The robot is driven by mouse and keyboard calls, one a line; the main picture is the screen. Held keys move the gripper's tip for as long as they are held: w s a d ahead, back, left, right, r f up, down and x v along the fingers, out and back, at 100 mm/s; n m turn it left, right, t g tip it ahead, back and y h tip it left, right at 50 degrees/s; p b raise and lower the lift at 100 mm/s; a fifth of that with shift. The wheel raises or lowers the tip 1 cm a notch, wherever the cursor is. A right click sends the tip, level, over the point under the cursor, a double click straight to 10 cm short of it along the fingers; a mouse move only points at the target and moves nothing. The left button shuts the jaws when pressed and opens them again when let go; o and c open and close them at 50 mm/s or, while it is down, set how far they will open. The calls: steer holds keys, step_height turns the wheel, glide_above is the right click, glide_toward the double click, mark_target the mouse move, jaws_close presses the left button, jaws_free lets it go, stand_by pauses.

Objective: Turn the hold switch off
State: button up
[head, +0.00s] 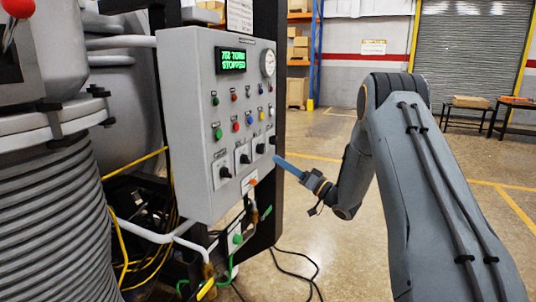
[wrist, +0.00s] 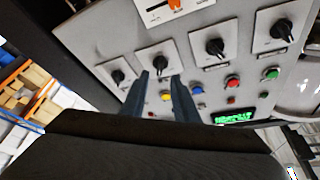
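Several black rotary switches sit in a row on white plates on the grey control panel (head: 190,120). Their labels are too small to read, so I cannot tell which is the hold switch. My gripper (head: 278,160) is at the panel's lower right edge in the head view. In the wrist view, my gripper (wrist: 161,76) is open, with a gap between its two dark fingers. A rotary switch (wrist: 166,68) shows between and just beyond the fingertips; contact cannot be told. Other rotary switches are to its left (wrist: 118,76) and right (wrist: 215,46).
Coloured buttons, a gauge (head: 268,63) and a green display (head: 231,60) reading "STOPPED" are above the switches. An orange lever switch (wrist: 176,5) sits close to the row. Cables hang below the panel. The floor right of the panel is open.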

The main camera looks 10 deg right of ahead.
mark_target(261, 148)
steer(key=p+x, duration=0.1)
steer(key=x, duration=0.6)
steer(key=shift+c, duration=0.2)
jaws_close()
